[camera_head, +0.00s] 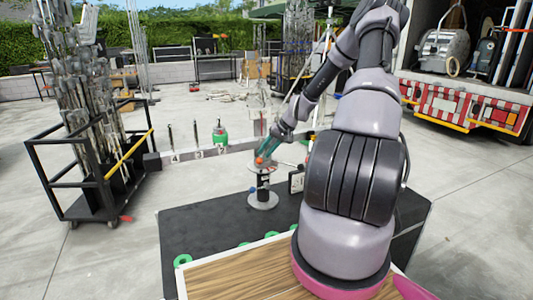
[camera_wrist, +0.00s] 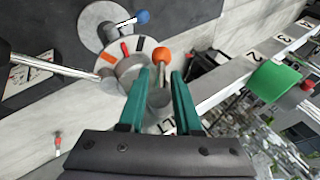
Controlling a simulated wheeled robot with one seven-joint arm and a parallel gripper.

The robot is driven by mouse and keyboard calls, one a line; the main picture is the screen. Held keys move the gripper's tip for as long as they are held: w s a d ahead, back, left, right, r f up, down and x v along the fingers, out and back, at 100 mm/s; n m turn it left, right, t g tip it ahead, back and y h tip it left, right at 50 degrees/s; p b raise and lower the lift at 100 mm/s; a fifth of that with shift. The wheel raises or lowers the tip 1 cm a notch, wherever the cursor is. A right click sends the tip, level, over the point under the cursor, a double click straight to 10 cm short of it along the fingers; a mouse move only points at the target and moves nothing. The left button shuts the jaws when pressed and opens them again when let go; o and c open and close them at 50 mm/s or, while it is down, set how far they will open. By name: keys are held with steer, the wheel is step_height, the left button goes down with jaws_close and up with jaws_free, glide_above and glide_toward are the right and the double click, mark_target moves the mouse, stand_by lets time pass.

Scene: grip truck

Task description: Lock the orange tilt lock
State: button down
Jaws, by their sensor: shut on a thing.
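The orange tilt lock (camera_wrist: 161,56) is an orange ball knob on a short metal lever, beside a round metal head (camera_wrist: 133,72) with dark and red-orange marks. In the wrist view the knob lies between the tips of my gripper's teal fingers (camera_wrist: 160,74), which close around its lever. In the head view my gripper (camera_head: 268,148) is at the top of the stand (camera_head: 263,199), and a bit of orange (camera_head: 259,160) shows at its tip. The jaws hide part of the lever.
A blue knob (camera_wrist: 143,16) on a lever lies above the head in the wrist view. A metal bar (camera_wrist: 55,66) extends left. A numbered grey rail (camera_head: 196,153) runs behind the stand, with a green item (camera_head: 220,137) on it. A black rack (camera_head: 100,185) stands left.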

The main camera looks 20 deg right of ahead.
steer(key=y, duration=0.2)
steer(key=m+y, duration=0.1)
steer(key=y, duration=0.3)
steer(key=shift+a+r+m+t, duration=0.3)
steer(key=shift+r+t, duration=0.1)
steer(key=y, duration=0.1)
steer(key=m+y, duration=0.1)
steer(key=y, duration=0.1)
steer(key=t+y, duration=0.1)
steer(key=shift+r+y, duration=0.3)
steer(key=shift+r, duration=0.15)
steer(key=c, duration=0.9)
jaws_free()
steer(key=v, duration=1)
steer(key=shift+s+d, duration=0.15)
steer(key=shift+d, duration=0.2)
